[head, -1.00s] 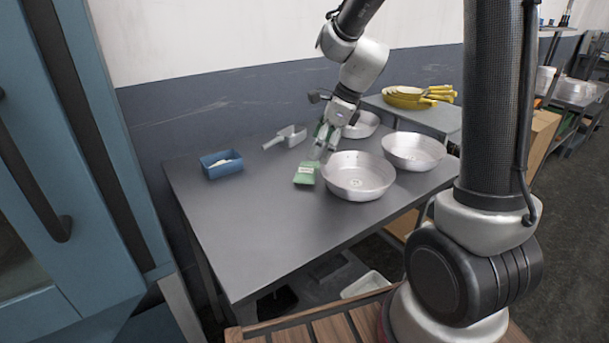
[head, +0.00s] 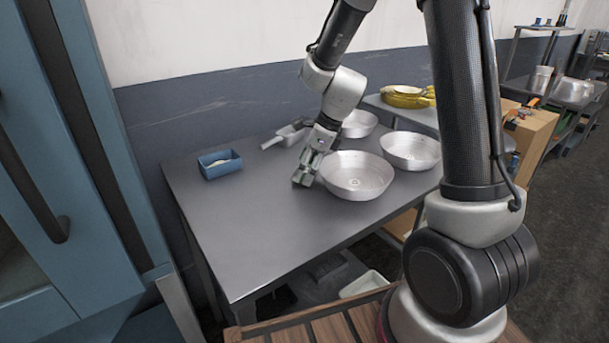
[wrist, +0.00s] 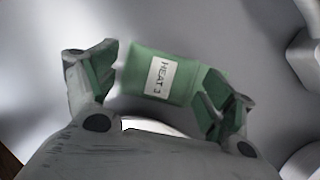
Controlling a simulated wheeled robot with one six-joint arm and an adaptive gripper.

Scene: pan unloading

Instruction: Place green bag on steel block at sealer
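The green bag (wrist: 160,75) lies on the grey table and carries a white label reading "HEAT 3". In the wrist view it shows between and just beyond the two green-padded fingers of my gripper (wrist: 160,95). The fingers are spread, with a gap between the left finger and the bag; the right finger overlaps the bag's edge. In the head view my gripper (head: 305,176) is low over the table, left of the nearest round pan, and largely hides the bag. I cannot make out a steel block or a sealer.
Round metal pans (head: 357,176) (head: 410,150) (head: 358,124) stand close on the right. A metal scoop (head: 287,134) lies behind my gripper and a blue tray (head: 220,164) stands to the left. The table's front left (head: 250,240) is clear.

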